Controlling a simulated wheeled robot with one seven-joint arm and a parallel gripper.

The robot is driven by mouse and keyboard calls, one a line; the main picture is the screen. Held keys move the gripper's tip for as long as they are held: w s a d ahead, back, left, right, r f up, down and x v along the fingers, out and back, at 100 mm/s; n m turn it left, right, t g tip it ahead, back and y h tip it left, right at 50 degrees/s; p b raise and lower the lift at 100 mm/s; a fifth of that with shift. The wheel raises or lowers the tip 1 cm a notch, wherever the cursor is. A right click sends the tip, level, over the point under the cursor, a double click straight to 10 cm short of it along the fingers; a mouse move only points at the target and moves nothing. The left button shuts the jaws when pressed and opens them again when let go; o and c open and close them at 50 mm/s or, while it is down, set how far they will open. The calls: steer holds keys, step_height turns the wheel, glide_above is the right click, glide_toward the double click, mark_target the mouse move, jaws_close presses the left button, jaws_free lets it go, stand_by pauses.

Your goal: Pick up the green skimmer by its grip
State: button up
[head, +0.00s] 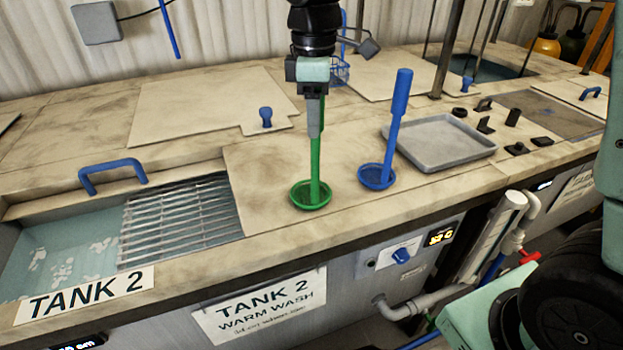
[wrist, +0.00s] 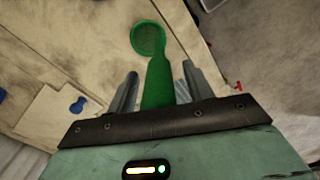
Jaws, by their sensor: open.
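The green skimmer (head: 315,170) stands upright on the counter, its round dish (head: 310,195) resting on the surface near the front edge. My gripper (head: 315,125) is above it, pointing down, with its fingers around the upper part of the handle. In the wrist view the green grip (wrist: 160,85) rises between the two open fingers (wrist: 157,85), with a gap on either side, and the dish (wrist: 148,39) shows beyond. The top of the grip is hidden behind my gripper in the head view.
A blue skimmer (head: 393,130) stands upright to the right, close by. A grey tray (head: 438,143) and several small black pieces lie further right. A metal grate (head: 180,222) over the water of tank 2 is to the left. A blue-knobbed lid (head: 200,105) lies behind.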

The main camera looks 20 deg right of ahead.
jaws_close()
steer(key=shift+r, duration=0.1)
